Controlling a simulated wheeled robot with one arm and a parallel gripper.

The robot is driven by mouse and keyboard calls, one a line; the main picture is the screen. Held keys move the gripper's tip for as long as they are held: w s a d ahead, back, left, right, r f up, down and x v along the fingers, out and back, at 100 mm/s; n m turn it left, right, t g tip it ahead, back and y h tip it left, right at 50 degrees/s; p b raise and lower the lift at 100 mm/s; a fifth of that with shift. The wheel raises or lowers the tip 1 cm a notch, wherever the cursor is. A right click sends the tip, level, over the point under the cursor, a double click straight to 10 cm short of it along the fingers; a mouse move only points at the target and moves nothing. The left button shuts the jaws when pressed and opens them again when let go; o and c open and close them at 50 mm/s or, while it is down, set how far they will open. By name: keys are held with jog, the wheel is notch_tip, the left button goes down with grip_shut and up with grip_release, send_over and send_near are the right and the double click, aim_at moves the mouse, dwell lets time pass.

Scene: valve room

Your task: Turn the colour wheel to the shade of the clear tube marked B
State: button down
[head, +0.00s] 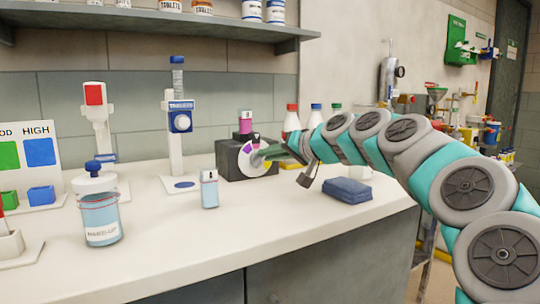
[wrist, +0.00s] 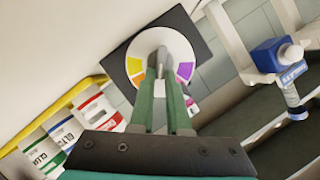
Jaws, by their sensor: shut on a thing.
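The colour wheel is a pale disc (head: 245,172) on the front of a black box (head: 232,160) on the counter. In the wrist view the wheel (wrist: 132,48) shows yellow and orange patches at left and purple and magenta at right. My gripper (head: 262,156) is at the wheel's face. In the wrist view its green fingers (wrist: 161,72) are shut on the grey knob (wrist: 165,39) at the wheel's middle, and they hide the wheel's lower part. A tube with magenta content (head: 245,121) stands on top of the box; its marking is too small to read.
A folded blue cloth (head: 347,190) lies right of the box. White dispenser stands (head: 176,150) and capped bottles (head: 291,122) line the wall. The front counter is mostly clear.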

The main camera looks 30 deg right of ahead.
jog(key=c, duration=0.9)
grip_release()
jog(key=shift+s, duration=0.1)
jog(key=shift+b+v, duration=0.45)
jog(key=shift+v, duration=3.35)
